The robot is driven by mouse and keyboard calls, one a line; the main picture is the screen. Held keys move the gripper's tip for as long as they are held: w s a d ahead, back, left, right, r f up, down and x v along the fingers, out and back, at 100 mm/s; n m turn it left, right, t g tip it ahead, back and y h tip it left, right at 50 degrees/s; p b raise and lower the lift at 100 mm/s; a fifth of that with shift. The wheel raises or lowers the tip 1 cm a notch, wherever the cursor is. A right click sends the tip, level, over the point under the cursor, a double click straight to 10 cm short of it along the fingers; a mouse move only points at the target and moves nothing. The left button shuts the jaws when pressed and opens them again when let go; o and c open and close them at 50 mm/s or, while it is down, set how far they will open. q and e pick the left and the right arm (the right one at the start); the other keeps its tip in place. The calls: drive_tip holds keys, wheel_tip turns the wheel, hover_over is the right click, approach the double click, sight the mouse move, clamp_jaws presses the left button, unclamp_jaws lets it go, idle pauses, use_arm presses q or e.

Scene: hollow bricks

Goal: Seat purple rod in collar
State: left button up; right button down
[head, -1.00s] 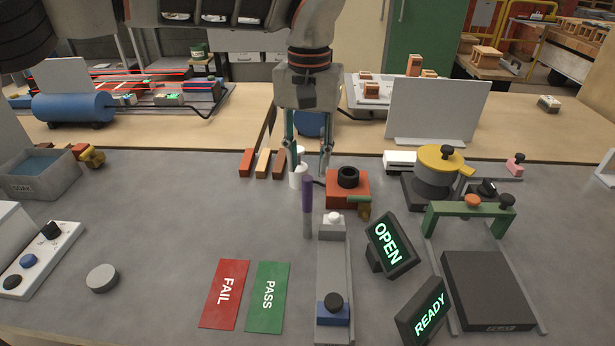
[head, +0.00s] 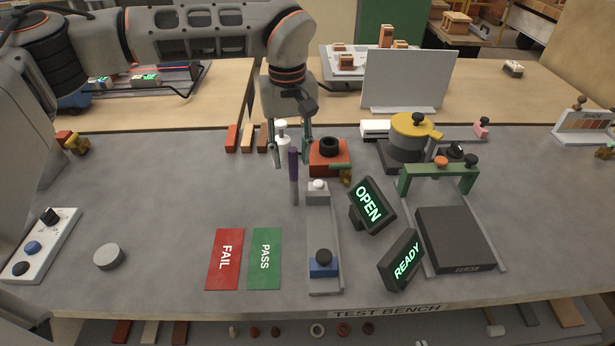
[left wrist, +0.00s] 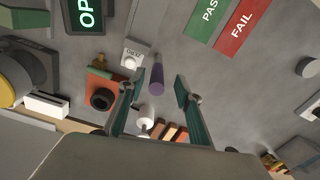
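The purple rod (head: 294,165) stands upright, with a grey lower part, left of the slim grey fixture. My left gripper (head: 291,161) points down at the rod's upper end, its fingers apart. In the left wrist view the rod (left wrist: 157,76) lies between the open fingers of the left gripper (left wrist: 156,90), with a gap on each side. A black ring (head: 329,145), which looks like the collar, sits on an orange-red block (head: 327,160) just right of the gripper. The ring also shows in the left wrist view (left wrist: 102,99). My right gripper is not in view.
A white bottle-like piece (head: 281,134) stands close behind the gripper. The grey fixture (head: 321,235) with a white knob and the OPEN sign (head: 368,206) are to the right. FAIL (head: 225,259) and PASS (head: 264,259) cards lie in front. The bench at left is largely clear.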

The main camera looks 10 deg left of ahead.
sight(294, 177)
use_arm(q)
drive_tip(key=f, duration=0.7)
drive_tip(key=shift+w+d+f+p, duration=0.15)
drive_tip(key=shift+w+f+p, duration=0.1)
drive_tip(key=shift+f+p, duration=0.05)
clamp_jaws()
